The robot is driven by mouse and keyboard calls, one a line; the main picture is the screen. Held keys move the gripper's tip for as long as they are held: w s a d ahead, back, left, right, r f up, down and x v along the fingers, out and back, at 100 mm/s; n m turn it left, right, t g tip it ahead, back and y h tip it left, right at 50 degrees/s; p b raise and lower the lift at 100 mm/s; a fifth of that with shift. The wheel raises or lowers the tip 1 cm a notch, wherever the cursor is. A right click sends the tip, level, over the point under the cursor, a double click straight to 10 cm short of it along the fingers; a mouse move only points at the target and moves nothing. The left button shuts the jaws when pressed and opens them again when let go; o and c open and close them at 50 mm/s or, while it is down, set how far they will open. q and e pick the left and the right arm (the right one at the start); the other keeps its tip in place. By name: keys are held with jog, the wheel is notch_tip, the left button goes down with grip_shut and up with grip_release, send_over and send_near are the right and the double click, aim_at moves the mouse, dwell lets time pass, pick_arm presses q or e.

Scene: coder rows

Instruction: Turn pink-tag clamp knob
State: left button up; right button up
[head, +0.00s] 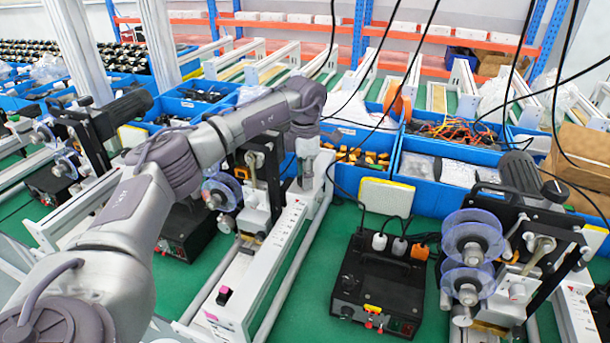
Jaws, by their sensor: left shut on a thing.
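The pink tag (224,295) is on the near end of a white rail (240,283) in the middle of the head view. A coder machine with translucent discs (222,191) stands farther back on that rail. My left arm reaches in from the lower left and over this machine. My left gripper (307,172) points down at the machine's right side, by the upright of the long white beam. It is shut on what appears to be the clamp knob, which its fingers mostly hide. My right gripper is not in view.
A black control box (376,283) with plugs sits to the right on the green table. Another coder machine (520,235) stands at the far right. Blue bins (440,200) of parts line the back. Black cables hang across the upper right. Green surface (300,318) lies bare in front.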

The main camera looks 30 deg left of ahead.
pick_arm(q)
jog(key=shift+m, duration=0.6)
jog(key=o, duration=1.1)
jog(key=shift+r, duration=0.15)
notch_tip(320, 180, up, 12)
jog(key=shift+f, duration=0.1)
